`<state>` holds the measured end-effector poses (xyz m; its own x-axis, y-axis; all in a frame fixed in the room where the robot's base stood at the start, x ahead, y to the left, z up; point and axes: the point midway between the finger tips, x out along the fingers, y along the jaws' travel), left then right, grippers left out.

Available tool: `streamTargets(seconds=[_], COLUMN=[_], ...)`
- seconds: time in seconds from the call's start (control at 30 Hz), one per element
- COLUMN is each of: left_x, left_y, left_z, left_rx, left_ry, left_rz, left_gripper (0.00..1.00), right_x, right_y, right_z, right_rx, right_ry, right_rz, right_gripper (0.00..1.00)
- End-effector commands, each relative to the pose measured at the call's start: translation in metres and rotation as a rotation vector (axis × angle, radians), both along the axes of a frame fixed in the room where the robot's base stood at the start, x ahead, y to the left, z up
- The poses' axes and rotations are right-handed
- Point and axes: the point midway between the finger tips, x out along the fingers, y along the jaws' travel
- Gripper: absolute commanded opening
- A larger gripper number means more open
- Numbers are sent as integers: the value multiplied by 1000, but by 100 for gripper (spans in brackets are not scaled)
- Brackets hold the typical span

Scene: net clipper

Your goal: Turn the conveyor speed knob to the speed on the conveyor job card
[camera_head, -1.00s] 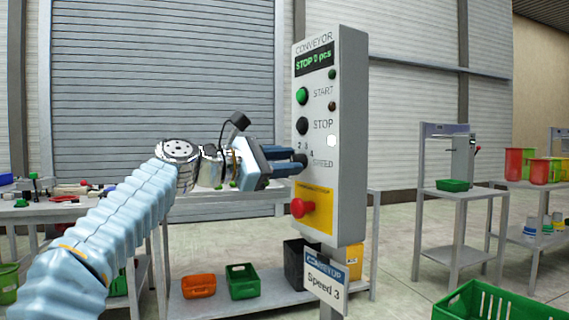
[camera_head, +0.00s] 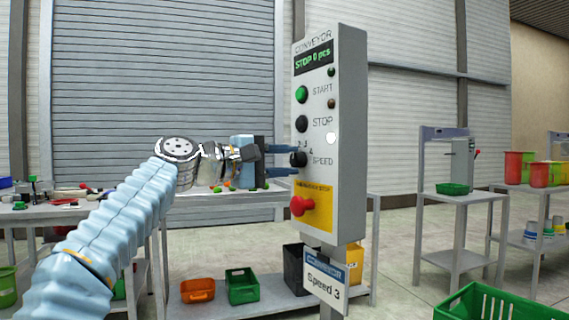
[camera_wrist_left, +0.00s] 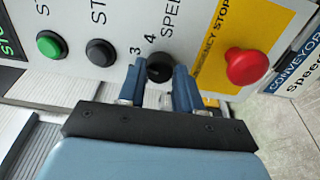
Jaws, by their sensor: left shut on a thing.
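The conveyor control box (camera_head: 350,140) stands upright on a post, its display reading "STOP 0 pcs". The black speed knob (camera_head: 298,159) is low on its face, above the red emergency stop (camera_head: 302,206). My left gripper (camera_head: 281,159) reaches it from the left, its fingers shut on the knob, one above and one below. In the left wrist view the knob (camera_wrist_left: 160,68) is between the two blue fingers, with the numbers 3 and 4 beside it. Its pointer is too small to read. The job card (camera_head: 325,284) below the box says "Speed 3".
The green START button (camera_head: 302,94) and black STOP button (camera_head: 302,124) sit above the knob. The emergency stop (camera_wrist_left: 247,67) is close beside the fingers in the left wrist view. A workbench (camera_head: 90,208) with small parts stands behind my left arm.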

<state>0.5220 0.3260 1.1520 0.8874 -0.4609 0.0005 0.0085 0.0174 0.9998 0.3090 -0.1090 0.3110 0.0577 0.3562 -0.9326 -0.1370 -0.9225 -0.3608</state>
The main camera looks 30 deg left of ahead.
Motion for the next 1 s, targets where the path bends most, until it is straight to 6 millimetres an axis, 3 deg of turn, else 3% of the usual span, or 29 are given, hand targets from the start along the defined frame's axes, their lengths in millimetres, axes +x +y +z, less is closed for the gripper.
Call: streamTargets(seconds=[0.7, 0.73, 0.87, 1.0], left_x=[0, 0, 0, 0], left_y=[-1, -1, -1, 0], left_z=[-2, -2, -2, -1], left_rx=[64, 64, 63, 63], left_ry=[-27, -27, -28, -29], left_rz=[-4, -4, -3, -2], left_gripper=[4, 39, 59, 60], right_x=[0, 0, 0, 0], right_y=[-1, -1, -1, -1], right_z=[-2, -2, -2, -2], right_rx=[-1, -1, -1, -1], right_ry=[0, 0, 0, 0], right_rz=[-1, -1, -1, -1], right_gripper=[43, 43, 43, 43])
